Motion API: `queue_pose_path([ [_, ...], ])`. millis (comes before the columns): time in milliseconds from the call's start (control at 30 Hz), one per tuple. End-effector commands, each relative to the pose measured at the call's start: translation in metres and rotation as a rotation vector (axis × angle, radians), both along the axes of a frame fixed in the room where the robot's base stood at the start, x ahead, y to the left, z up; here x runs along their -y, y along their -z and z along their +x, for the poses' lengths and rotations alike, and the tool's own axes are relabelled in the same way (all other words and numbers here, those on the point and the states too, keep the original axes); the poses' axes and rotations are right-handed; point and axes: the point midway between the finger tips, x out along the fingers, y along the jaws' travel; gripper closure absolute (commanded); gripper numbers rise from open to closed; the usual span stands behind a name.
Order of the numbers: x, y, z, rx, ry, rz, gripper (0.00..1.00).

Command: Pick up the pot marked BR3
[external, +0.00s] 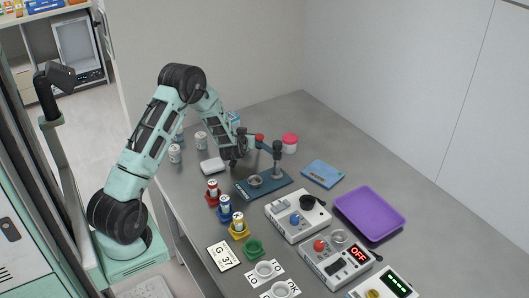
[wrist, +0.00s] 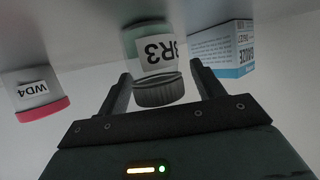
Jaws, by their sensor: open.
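The pot marked BR3 (wrist: 150,47) has a pale green-grey body, a white label and a dark ribbed lid. It appears upside down in the wrist view, at the upper middle. My gripper (wrist: 160,76) is open, with one finger to each side of the pot's lid and a small gap showing at both sides. I cannot tell how deep the fingers reach around it. In the external view my gripper (external: 241,142) is at the back of the bench, and the arm seems to hide the pot.
A pot marked WD4 (wrist: 38,95) with a pink lid (external: 289,138) stands to one side. A blue and white box (wrist: 222,47) stands close on the other. A press-like stand (external: 262,184) is in front of my gripper. A purple tray (external: 370,213) lies right.

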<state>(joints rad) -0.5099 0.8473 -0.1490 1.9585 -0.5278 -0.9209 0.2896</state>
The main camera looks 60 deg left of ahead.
Motion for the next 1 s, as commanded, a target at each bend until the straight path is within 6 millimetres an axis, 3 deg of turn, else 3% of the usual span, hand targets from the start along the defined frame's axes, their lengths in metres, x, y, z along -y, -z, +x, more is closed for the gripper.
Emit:
queue_pose_path([
  [67,0.000,0.000,0.000,0.000,0.000,0.000,0.33],
  [233,0.000,0.000,0.000,0.000,0.000,0.000,0.77],
  [267,0.000,0.000,0.000,0.000,0.000,0.000,0.81],
  [633,0.000,-0.010,0.000,0.003,0.001,0.001,0.81],
  [1000,0.001,-0.078,0.000,0.005,0.001,0.001,0.81],
])
